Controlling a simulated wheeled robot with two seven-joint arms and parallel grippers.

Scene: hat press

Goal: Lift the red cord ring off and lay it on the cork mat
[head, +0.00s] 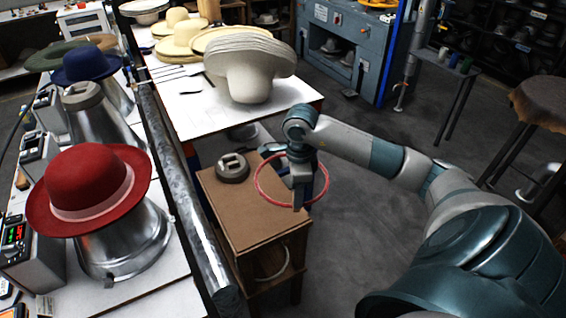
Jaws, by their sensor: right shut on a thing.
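The red cord ring (257,184) is held by my right gripper (304,196), which points down with its jaws shut on the ring. The ring appears over the right part of a brown, cork-like mat (240,215) on top of a small wooden stand. Part of the ring reaches past the stand's right edge in the picture. The gripper hides part of the ring, and I cannot tell its exact height above the mat. My left gripper is out of view.
A grey round weight with a handle (232,168) sits at the back of the mat. A red hat (95,188) is on a metal form at the left, beside a long metal rail (190,210). Stacked pale hats (240,65) stand on the white table behind. The mat's front is clear.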

